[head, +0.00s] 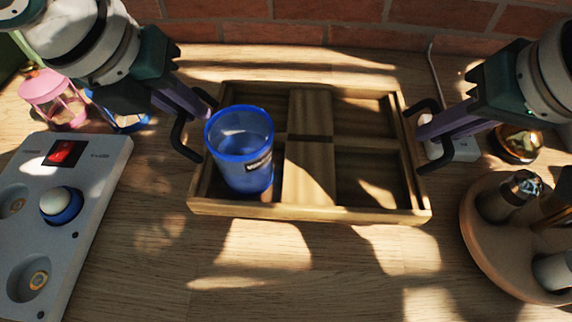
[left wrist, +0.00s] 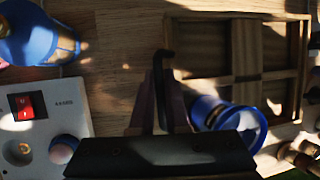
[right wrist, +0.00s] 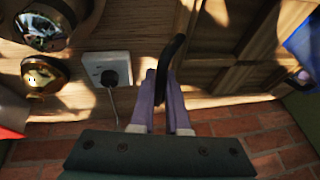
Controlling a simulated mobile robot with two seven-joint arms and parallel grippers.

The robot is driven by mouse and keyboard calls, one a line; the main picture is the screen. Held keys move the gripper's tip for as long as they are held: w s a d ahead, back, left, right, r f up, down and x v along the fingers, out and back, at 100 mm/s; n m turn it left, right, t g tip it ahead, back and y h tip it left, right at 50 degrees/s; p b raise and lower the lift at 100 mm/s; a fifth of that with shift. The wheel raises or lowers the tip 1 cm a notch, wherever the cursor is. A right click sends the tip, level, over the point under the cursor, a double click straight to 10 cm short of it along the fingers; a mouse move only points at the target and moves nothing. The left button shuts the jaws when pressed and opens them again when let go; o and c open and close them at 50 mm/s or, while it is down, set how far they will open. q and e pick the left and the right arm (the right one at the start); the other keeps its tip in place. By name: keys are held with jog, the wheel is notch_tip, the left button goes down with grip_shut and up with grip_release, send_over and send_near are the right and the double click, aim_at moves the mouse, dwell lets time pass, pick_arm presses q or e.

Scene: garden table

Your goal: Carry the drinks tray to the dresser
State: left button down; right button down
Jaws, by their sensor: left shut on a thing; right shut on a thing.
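The wooden drinks tray (head: 310,212) has several compartments and a black handle at each end. It shows at the centre of the head view, over a wooden surface; I cannot tell whether it touches it. A blue translucent cup (head: 240,150) stands upright in the left part of the tray and also shows in the left wrist view (left wrist: 228,118). My left gripper (head: 205,108) is shut on the tray's left handle (left wrist: 163,75). My right gripper (head: 425,130) is shut on the right handle (right wrist: 173,62). The other compartments are empty. I cannot make out the dresser.
A grey panel (head: 95,180) with a red switch and an egg-like thing in a blue cup lies at the left. Behind it stands a pink lantern (head: 52,95). At the right are a round wooden stand (head: 485,255) with jars and a white socket box (head: 460,148). A brick wall (head: 330,30) closes the back.

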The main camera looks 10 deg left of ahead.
pick_arm(q)
jog(key=shift+f, duration=0.15)
pick_arm(e)
jog(key=shift+f, duration=0.15)
